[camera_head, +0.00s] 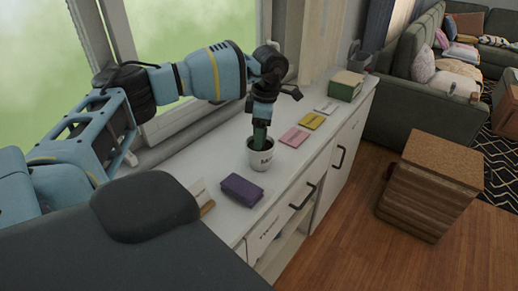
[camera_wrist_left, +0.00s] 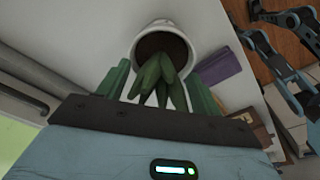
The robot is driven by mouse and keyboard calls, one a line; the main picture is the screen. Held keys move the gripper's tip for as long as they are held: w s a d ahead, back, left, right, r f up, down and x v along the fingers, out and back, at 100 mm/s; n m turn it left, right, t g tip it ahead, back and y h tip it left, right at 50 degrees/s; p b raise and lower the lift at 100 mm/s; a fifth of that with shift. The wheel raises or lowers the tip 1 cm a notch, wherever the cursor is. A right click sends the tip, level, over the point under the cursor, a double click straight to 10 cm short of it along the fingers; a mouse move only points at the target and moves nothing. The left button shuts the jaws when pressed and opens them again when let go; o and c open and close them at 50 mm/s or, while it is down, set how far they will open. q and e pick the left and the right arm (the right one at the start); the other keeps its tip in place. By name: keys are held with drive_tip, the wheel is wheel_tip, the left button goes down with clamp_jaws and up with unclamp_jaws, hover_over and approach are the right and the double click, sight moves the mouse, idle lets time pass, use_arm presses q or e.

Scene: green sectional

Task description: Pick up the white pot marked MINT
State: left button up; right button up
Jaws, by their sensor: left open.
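The white pot (camera_head: 261,158) with dark lettering stands upright on the white cabinet top, just behind the purple folded item; the word is too small to read surely. My left gripper (camera_head: 261,128) points down right above it. In the left wrist view the pot's white rim and dark soil (camera_wrist_left: 165,47) show beyond the fingers. Green plant leaves (camera_wrist_left: 160,78) rise between the two open green fingers of the gripper (camera_wrist_left: 158,88). The fingers do not visibly grip the pot. My right gripper is not clearly seen.
A purple folded item (camera_head: 241,190) lies close in front of the pot. Pink (camera_head: 294,137) and yellow (camera_head: 311,120) items and a green box (camera_head: 346,86) lie farther along the white cabinet top (camera_head: 225,150). The window side is at left. A brown wooden block (camera_head: 430,185) stands on the floor.

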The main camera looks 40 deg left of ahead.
use_arm(q)
drive_tip(key=shift+f, duration=0.3)
drive_tip(key=shift+c, duration=0.5)
drive_tip(key=shift+r, duration=0.1)
clamp_jaws()
